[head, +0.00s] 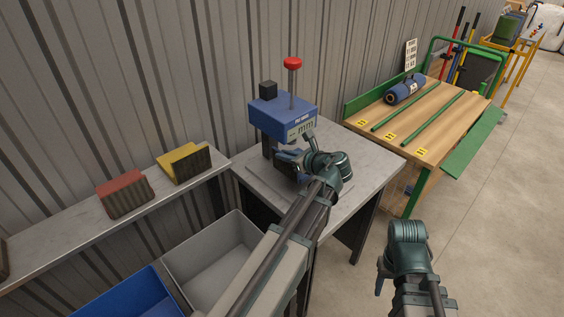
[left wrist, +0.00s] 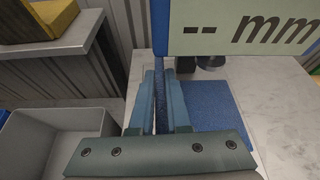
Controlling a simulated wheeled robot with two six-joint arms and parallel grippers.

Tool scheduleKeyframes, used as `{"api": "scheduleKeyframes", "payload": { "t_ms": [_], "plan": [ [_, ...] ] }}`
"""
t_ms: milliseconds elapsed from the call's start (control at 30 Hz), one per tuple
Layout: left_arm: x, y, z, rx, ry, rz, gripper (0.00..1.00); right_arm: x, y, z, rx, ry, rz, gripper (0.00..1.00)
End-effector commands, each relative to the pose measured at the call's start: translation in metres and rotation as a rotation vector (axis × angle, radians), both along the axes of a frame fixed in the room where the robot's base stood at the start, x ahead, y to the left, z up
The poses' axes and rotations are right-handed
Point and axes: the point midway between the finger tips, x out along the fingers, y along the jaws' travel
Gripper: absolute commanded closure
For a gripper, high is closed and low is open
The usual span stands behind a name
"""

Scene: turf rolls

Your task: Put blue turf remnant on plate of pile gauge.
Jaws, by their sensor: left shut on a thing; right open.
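The pile gauge (head: 283,117) stands on a grey stand, with a blue head, a red knob and a display. My left gripper (head: 283,157) is low in front of the gauge, just under its head. In the left wrist view its fingers (left wrist: 161,100) are shut on a thin blue strip, the blue turf remnant (left wrist: 160,112). A flat, speckled blue square (left wrist: 218,105) shows right of the fingers, under the gauge head; I cannot tell whether it joins the strip. The gauge's plate is largely hidden by my arm. My right gripper (head: 381,277) is open and empty over the floor.
A shelf (head: 70,222) on the left holds a red remnant (head: 125,194) and a yellow remnant (head: 184,162). Grey (head: 183,262) and blue (head: 120,290) bins stand below it. A wooden bench (head: 440,115) with a blue roll (head: 404,89) is at the right. The floor between is clear.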

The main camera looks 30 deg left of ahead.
Motion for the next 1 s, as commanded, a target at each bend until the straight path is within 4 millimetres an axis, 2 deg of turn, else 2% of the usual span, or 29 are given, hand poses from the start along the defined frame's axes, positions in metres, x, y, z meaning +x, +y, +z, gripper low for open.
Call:
{"api": "scheduleKeyframes", "payload": {
  "t_ms": [33,100,200,633,667,800,833,1000],
  "plan": [
    [0.005,0.0,-0.01,0.0,0.0,0.0,1.0,0.0,0.0,-0.01,0.0,0.0,0.0,0.5],
    [0.002,0.0,-0.024,0.0,0.0,-0.001,1.0,0.0,0.0,-0.024,0.0,0.0,0.0,0.5],
    [0.002,0.0,-0.036,0.0,0.0,-0.001,1.0,0.0,0.0,-0.036,0.0,0.0,0.0,0.5],
    [0.002,0.0,-0.039,0.0,0.0,-0.001,1.0,0.0,0.0,-0.039,0.0,0.0,0.001,0.5],
    [0.002,0.0,-0.039,0.0,0.0,-0.001,0.84,0.0,0.0,-0.039,0.0,0.0,0.001,0.5],
    [0.002,0.0,-0.038,0.0,0.0,-0.001,0.59,0.0,0.0,-0.038,0.0,0.0,0.001,0.5],
    [0.002,0.0,-0.038,0.0,0.0,-0.001,0.56,0.0,0.0,-0.038,0.0,0.0,0.001,0.5],
    [0.002,0.0,-0.037,0.0,0.0,-0.001,0.56,0.0,0.0,-0.038,0.0,0.0,0.001,0.5]
  ]
}}
